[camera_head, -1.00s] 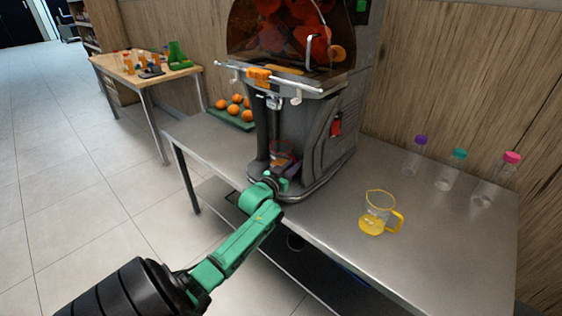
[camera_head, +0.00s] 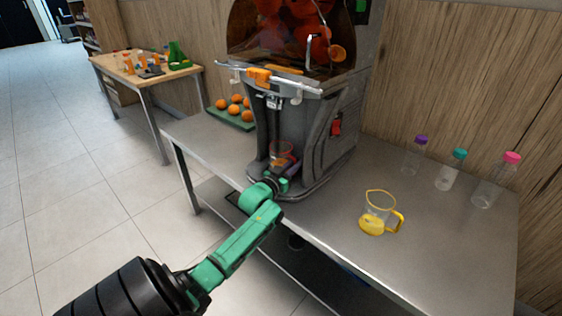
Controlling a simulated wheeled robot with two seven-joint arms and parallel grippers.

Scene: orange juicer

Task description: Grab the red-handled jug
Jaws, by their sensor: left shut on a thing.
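The red-handled jug (camera_head: 282,150) stands at the base of the juicer, under its spout. It is a clear jug with a red rim, and some orange shows low in it. My left gripper (camera_head: 281,175) reaches in from the front left and is shut on the jug at its near side. The fingers and the handle are small and partly hidden by my green wrist. My right gripper is not in view.
The juicer (camera_head: 330,135) rises close behind and around the jug. Several capped bottles (camera_head: 452,170) stand at the back right. Oranges (camera_head: 234,99) lie on a green tray at the left.

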